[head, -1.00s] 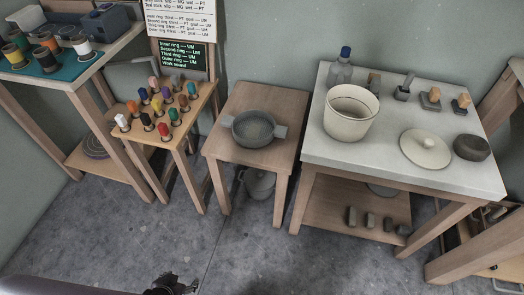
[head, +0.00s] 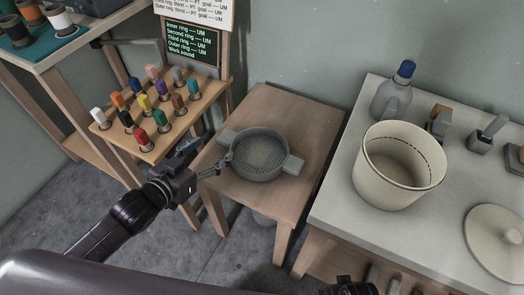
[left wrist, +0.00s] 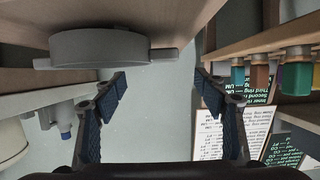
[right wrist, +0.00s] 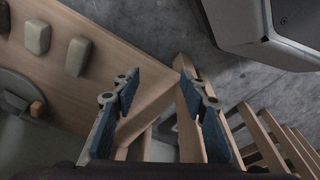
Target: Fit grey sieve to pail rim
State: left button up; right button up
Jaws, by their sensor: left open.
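The grey sieve (head: 262,158), a round mesh pan with two side handles, lies on the small wooden table. My right gripper (right wrist: 158,86) is open and empty, low by the table legs.
A bottle with a blue cap (head: 392,92) stands behind the pail. A round lid (head: 498,240) lies right of it. A rack of coloured pegs (head: 150,112) stands left of the sieve's table (head: 285,105). The white top (head: 345,205) is bare left of the pail.

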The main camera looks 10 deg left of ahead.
aim_at(229, 136)
pick_arm(q)
jog(key=x, duration=0.4)
jog(key=shift+w+f+b, duration=0.1)
jog(key=shift+w+b, duration=0.2)
jog(key=shift+b, duration=0.1)
jog(key=shift+b+x, duration=0.65)
jog(key=shift+x, duration=2)
jog(key=shift+s+f, duration=0.1)
jog(key=shift+f, duration=0.05)
jog(key=c, duration=1.6)
pick_arm(e)
notch_tip(229, 136, up, 7)
jog(key=w, duration=0.2)
jog(key=shift+w+a+r, duration=0.15)
jog(key=shift+w+a, duration=0.05)
jog(key=shift+w, duration=0.05)
pick_arm(q)
jog(key=shift+r, duration=0.55)
notch_tip(229, 136, up, 8)
jog(key=p, duration=0.2)
jog(key=shift+r+p, duration=0.15)
jog(key=shift+p, duration=0.25)
jog(key=shift+r, duration=0.35)
pick_arm(e)
jog(key=s+f, duration=0.4)
jog(key=f, duration=0.5)
jog(key=shift+d, duration=0.25)
jog(key=shift+w, duration=0.1)
